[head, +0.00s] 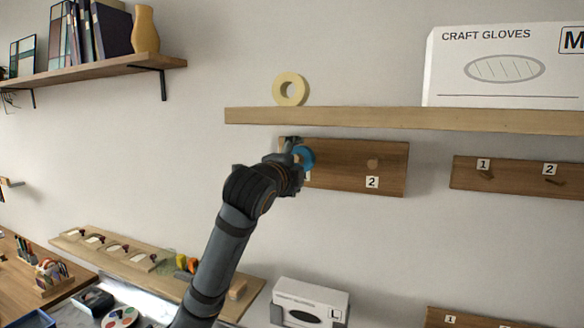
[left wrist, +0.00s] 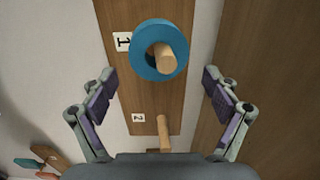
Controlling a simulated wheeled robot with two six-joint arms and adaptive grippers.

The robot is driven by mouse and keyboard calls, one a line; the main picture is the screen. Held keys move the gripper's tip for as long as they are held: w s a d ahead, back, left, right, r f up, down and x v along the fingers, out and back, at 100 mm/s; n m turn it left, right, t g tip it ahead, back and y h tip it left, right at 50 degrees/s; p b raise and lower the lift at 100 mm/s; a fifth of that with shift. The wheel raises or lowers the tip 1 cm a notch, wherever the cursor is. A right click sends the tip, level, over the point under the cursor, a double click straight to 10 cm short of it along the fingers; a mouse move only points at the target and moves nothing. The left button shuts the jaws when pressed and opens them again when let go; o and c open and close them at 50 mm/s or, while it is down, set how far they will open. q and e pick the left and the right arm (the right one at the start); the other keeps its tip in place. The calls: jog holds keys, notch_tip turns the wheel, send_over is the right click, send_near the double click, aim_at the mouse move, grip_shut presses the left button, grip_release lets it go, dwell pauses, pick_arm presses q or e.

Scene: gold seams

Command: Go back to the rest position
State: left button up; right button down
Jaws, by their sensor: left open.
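My left gripper (head: 294,158) is raised in front of the wooden peg board (head: 340,176) under the wall shelf. In the left wrist view the left gripper (left wrist: 160,95) is open, its two fingers wide apart with nothing between the pads. A blue ring (left wrist: 139,50) hangs around the peg by label 1, apart from both fingers. In the head view the blue ring (head: 306,157) is partly hidden by the gripper. The peg by label 2 (head: 372,163) is bare. My right gripper is not seen.
The shelf (head: 400,117) juts out just above the left gripper, bearing a cream tape roll (head: 290,89) and a craft gloves box (head: 505,66). Another peg board (head: 520,178) is to the right. A second gloves box (head: 310,303) stands below. The wall between is clear.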

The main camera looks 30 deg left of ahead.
pick_arm(q)
jog(key=v, duration=0.5)
jog(key=shift+s, duration=0.15)
